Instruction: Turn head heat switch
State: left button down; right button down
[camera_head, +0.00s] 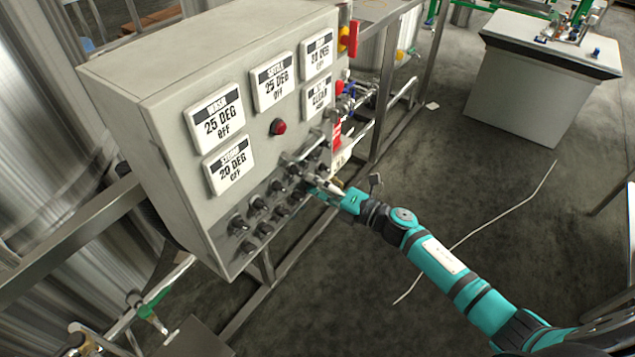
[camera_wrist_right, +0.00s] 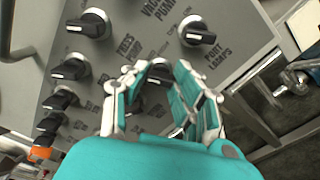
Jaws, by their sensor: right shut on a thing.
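The control panel (camera_head: 205,75) is a grey box with several black rotary switches (camera_head: 258,203) low on its front. My right gripper (camera_head: 318,184) is at the right end of these switches. In the right wrist view the fingers of my right gripper (camera_wrist_right: 158,88) are shut around a black knob (camera_wrist_right: 158,70), partly hidden between them. Labels around it are partly covered, so I cannot read which one names the gripped knob. More switches show there, one at the upper left (camera_wrist_right: 90,24) and one labelled port lamps (camera_wrist_right: 194,30). My left gripper is not in view.
White displays on the panel read temperatures and OFF, such as 25 DEG OFF (camera_head: 215,122). Pipes and valves (camera_head: 352,100) stand close right of the panel. A white cabinet (camera_head: 530,85) is at the back right, with open floor between.

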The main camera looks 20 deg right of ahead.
dwell(0.3)
jog(key=c, duration=1.3)
grip_release()
jog(key=shift+s+d, duration=0.1)
jog(key=shift+d, duration=0.05)
jog(key=v, duration=1.2)
jog(key=shift+f+m, duration=0.1)
jog(key=shift+m, duration=0.2)
